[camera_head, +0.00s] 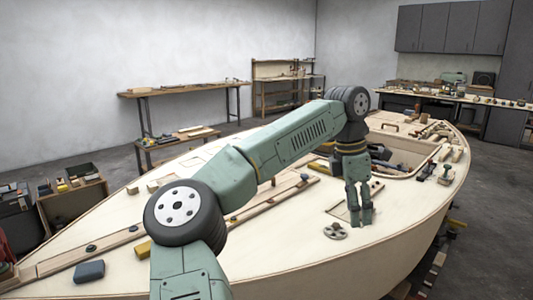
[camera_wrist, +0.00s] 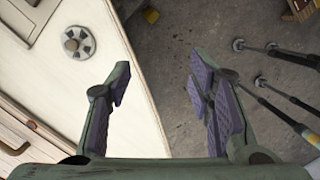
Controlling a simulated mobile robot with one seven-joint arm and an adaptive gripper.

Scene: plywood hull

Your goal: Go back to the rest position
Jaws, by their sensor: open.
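My gripper (camera_head: 361,213) points down over the right side of the plywood hull's deck (camera_head: 290,262), with my arm stretched across the deck. In the wrist view my gripper (camera_wrist: 160,90) is open, with its two fingers wide apart and nothing between them. The left finger is over the pale deck (camera_wrist: 90,105) and the right finger is over the grey floor (camera_wrist: 172,50). A round metal fitting with holes (camera_head: 335,231) lies on the deck just left of and below the gripper. It also shows in the wrist view (camera_wrist: 78,42), left of the fingers.
An open cockpit (camera_head: 405,155) and several wood blocks and tools lie beyond the gripper. A long wooden strip (camera_head: 110,243) and a dark blue block (camera_head: 90,271) are on the left deck. Thin rods with round ends (camera_wrist: 275,95) show at the right of the wrist view.

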